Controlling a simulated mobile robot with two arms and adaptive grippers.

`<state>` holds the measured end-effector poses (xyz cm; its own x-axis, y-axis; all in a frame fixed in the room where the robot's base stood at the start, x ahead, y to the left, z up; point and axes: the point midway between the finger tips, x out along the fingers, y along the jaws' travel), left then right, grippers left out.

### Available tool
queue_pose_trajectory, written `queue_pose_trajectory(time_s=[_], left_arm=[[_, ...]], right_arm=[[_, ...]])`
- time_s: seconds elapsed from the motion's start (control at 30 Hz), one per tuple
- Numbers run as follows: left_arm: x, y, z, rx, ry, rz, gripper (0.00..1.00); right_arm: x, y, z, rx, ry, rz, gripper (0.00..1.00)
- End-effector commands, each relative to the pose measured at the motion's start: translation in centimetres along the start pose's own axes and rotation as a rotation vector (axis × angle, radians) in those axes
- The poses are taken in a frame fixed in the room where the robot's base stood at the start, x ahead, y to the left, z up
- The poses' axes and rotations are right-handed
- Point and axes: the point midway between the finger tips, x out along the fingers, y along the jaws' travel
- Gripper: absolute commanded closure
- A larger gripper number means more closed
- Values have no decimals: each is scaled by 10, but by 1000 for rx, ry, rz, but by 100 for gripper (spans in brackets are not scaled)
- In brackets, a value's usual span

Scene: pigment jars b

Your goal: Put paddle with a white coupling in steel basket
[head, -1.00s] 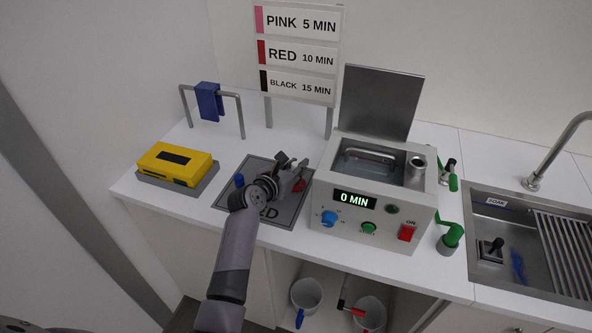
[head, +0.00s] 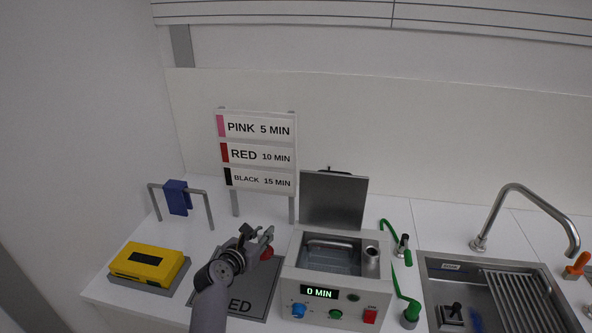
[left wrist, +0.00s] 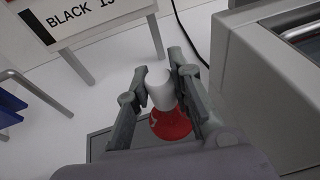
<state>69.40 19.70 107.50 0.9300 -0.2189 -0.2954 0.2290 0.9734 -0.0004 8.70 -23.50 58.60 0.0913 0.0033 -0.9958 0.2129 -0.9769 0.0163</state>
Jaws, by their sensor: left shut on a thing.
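In the left wrist view, my left gripper (left wrist: 160,88) is shut on the white coupling (left wrist: 159,88) of the paddle, between both fingers. The paddle's red part (left wrist: 171,124) shows just below it. In the head view, my left gripper (head: 262,240) is over the grey mat, left of the bath machine, and the red part (head: 267,253) shows by the fingers. The steel basket (head: 333,256) appears to sit in the machine's open bath, mostly hidden by its walls; I cannot make out its edges well. My right gripper is not in view.
The bath machine (head: 335,289) reads 0 MIN and its lid (head: 334,201) stands open. The time sign (head: 257,151) stands behind the mat (head: 262,291). A yellow box (head: 148,264) and a rack with a blue cloth (head: 177,198) are at left. The sink (head: 445,292) is at right.

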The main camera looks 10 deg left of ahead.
Motion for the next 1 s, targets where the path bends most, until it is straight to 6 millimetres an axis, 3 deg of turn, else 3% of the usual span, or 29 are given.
queue_pose_trajectory(time_s=[0.17,0.27,0.4,0.57,0.7,0.83,1.0], left_arm=[[-16,15,-16,9,0,-10,100],[-40,28,-30,24,1,-42,100],[-90,31,-45,59,3,-145,100],[-153,5,-58,116,6,-333,100],[-205,-32,-67,167,7,-513,100],[-237,-56,-73,198,4,-625,100],[-254,-69,-75,216,5,-686,100]], right_arm=[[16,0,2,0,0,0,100],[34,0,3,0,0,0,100],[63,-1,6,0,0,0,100],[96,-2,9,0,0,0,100],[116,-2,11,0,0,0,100],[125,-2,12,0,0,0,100],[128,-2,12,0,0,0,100]])
